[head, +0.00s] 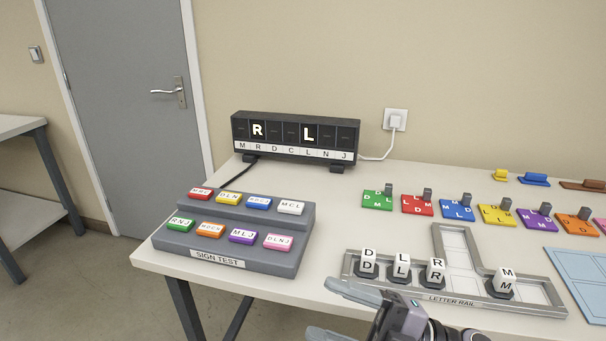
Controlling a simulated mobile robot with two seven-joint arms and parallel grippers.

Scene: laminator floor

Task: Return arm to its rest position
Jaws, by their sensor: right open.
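My right gripper (338,311) shows at the bottom centre of the head view, in front of the table's near edge. Its two fingers point left and stand apart, with nothing between them. The upper finger lies near the left end of the letter rail (392,294), and I cannot tell whether it touches. The rail bears lettered blocks on dark bases: D (368,261), L (401,265), R (435,270) and, farther right, M (503,281). My left gripper is out of view.
The sign test box (170,243) with several coloured lettered buttons stands at the left of the table. The display (295,130) behind it shows lit R and L. A row of coloured lettered tiles (457,209) and a light blue tray (585,254) lie right. Bare tabletop (335,208) lies between.

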